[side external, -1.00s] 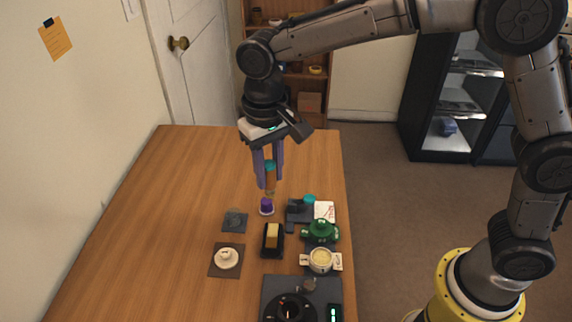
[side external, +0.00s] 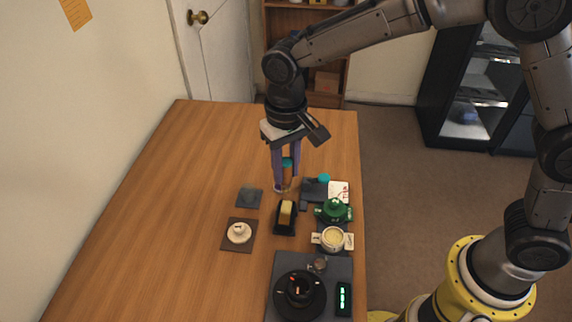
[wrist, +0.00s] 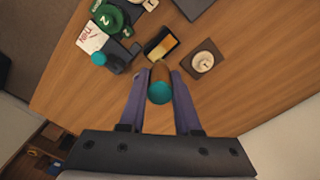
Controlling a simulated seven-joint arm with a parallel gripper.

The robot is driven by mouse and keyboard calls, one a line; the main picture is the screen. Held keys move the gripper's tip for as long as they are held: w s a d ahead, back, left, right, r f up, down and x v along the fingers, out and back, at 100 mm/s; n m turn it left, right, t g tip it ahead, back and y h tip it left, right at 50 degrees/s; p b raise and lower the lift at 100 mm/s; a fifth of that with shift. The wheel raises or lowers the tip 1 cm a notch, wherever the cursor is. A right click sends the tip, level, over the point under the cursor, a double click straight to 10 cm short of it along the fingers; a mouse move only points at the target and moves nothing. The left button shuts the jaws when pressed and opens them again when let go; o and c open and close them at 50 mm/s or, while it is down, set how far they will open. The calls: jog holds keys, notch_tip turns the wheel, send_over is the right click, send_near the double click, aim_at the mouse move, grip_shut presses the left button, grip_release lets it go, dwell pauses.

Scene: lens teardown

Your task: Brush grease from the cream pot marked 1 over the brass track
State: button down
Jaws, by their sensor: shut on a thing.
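My gripper (side external: 284,188) is shut on a brush (wrist: 159,80) with a teal end and a tan shaft. It points down, low over the table behind the black holder. Its bristles are hidden, and I cannot tell whether its tip touches anything. The cream pot (side external: 332,239) stands open at the right with pale yellow grease inside. A cream lid (side external: 239,233) marked 1 in the wrist view (wrist: 203,62) lies on a brown mat. A gold-yellow block (side external: 286,212) sits in a black holder; I cannot tell whether it is the brass track.
A green pot (side external: 334,210) marked 2 stands behind the cream pot. A dark round turntable (side external: 300,296) and a green-lit display (side external: 344,298) are at the front. A grey mat (side external: 249,198) lies left of the holder. The table's left side is clear.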

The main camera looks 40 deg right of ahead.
aim_at(286, 191)
jog(key=shift+r, duration=0.45)
jog(key=shift+f, duration=3.75)
jog(key=shift+s+a+f, duration=0.25)
jog(key=shift+s+a, duration=1.15)
jog(key=w+d, duration=0.3)
jog(key=shift+s+a+r, duration=0.1)
jog(key=shift+r, duration=3.95)
jog(key=shift+f, duration=0.1)
